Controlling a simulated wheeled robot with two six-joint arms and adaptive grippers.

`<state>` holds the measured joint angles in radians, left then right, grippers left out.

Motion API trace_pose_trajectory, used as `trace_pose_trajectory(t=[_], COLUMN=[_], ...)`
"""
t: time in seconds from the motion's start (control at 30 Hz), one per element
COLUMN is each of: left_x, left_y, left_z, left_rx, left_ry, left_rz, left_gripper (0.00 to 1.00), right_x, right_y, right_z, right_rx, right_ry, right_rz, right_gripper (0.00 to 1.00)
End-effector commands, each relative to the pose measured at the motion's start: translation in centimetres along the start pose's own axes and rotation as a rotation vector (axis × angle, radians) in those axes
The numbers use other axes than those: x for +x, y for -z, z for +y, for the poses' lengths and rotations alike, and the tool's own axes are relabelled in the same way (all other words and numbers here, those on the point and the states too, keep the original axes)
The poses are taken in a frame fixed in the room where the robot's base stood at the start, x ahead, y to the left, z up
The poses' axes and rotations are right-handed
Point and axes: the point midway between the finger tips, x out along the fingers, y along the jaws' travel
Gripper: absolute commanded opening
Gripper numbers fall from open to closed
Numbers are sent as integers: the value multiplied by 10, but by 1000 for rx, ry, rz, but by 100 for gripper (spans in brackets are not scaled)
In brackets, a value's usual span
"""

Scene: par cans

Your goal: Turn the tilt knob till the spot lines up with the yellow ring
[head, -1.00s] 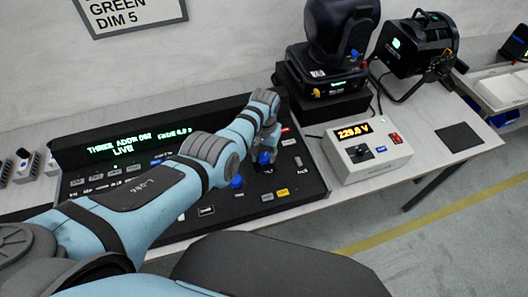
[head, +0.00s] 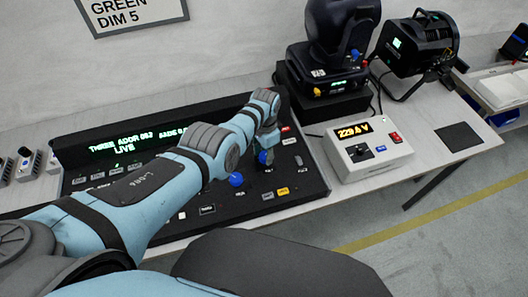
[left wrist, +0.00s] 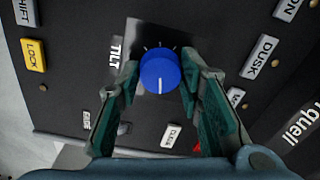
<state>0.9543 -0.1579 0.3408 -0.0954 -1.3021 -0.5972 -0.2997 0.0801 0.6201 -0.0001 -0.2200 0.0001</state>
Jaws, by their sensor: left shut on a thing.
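The blue tilt knob (left wrist: 160,72) sits on the black console beside the word TILT in the left wrist view. Its white pointer line points to the bottom of that picture. My left gripper (left wrist: 160,88) is shut on the knob, with one finger on each side. In the head view the knob (head: 264,158) shows below my left gripper (head: 266,148), partly covered by it. The black moving-head light (head: 338,45) stands on a box behind the console. The spot and the yellow ring are not in view, nor is my right gripper.
A second blue knob (head: 236,180) is to the left of the tilt knob, close to my forearm. A white meter box (head: 372,160) stands right of the console (head: 300,180). Another black lamp (head: 418,48) stands at the back right. Buttons surround the knob.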

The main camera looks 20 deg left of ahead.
Motion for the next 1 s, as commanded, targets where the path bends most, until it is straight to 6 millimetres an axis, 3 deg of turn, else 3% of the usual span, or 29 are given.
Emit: trace_pose_trajectory(t=[0.43,0.47,0.57,1.0], left_x=[1,1,0,-7], left_y=[1,1,0,1], left_z=[1,1,1,0], left_rx=[10,10,10,9], left_ry=[-2,-2,-1,0], left_rz=[2,2,2,2], left_gripper=[5,38,54,54], right_x=[0,0,0,0], right_y=[0,0,0,0], right_z=[0,0,0,1], right_rx=[0,0,0,0], right_ry=[0,0,0,-1], right_rz=[0,0,-1,-1], right_gripper=[40,40,40,40])
